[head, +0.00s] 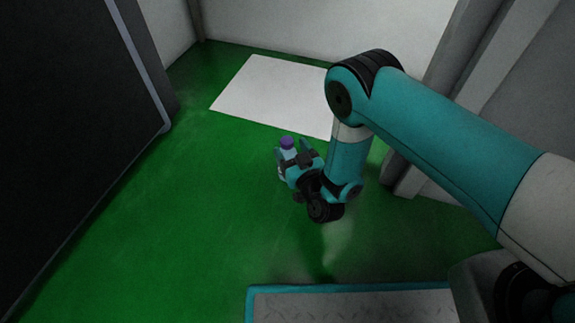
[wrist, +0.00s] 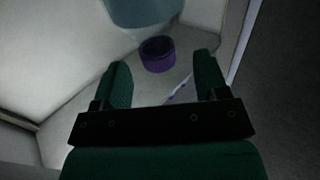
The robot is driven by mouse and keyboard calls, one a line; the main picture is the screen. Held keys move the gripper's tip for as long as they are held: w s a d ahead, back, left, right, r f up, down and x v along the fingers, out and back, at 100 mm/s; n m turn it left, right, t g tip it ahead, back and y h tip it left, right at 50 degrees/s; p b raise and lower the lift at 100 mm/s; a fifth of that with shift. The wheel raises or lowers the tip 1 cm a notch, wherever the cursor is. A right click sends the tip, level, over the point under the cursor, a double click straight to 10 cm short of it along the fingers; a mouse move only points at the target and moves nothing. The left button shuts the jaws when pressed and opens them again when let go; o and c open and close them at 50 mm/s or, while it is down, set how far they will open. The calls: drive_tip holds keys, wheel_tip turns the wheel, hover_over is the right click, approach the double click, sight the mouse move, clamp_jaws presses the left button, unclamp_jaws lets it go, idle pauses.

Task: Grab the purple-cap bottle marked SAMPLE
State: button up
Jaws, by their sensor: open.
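A bottle with a purple cap (head: 287,142) is at my gripper in the head view, low over or on the green floor. Its pale body is mostly hidden by the gripper, and no SAMPLE marking is readable. My gripper (head: 287,158) is open, with its fingers at the bottle's sides just below the cap. In the wrist view the purple cap (wrist: 157,55) lies between the two spread green fingers of my gripper (wrist: 161,60), level with their tips. A gap shows between the cap and each finger there.
A white rectangular patch (head: 268,95) lies on the green floor (head: 170,205) behind the bottle. A dark panel (head: 70,110) stands at the left. Grey posts (head: 425,120) and a pale wall (head: 270,25) close the back and right. The floor left of the bottle is clear.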

sight(285, 139)
drive_tip(key=w+b, duration=0.1)
drive_tip(key=w+a+b, duration=0.1)
drive_tip(key=w+f+b, duration=0.1)
drive_tip(key=b, duration=0.1)
drive_tip(key=shift+w+a, duration=0.2)
drive_tip(key=shift+w, duration=0.05)
drive_tip(key=shift+w+a+r+b, duration=0.3)
drive_tip(key=shift+w+a+b, duration=0.05)
drive_tip(key=shift+w, duration=0.25)
clamp_jaws()
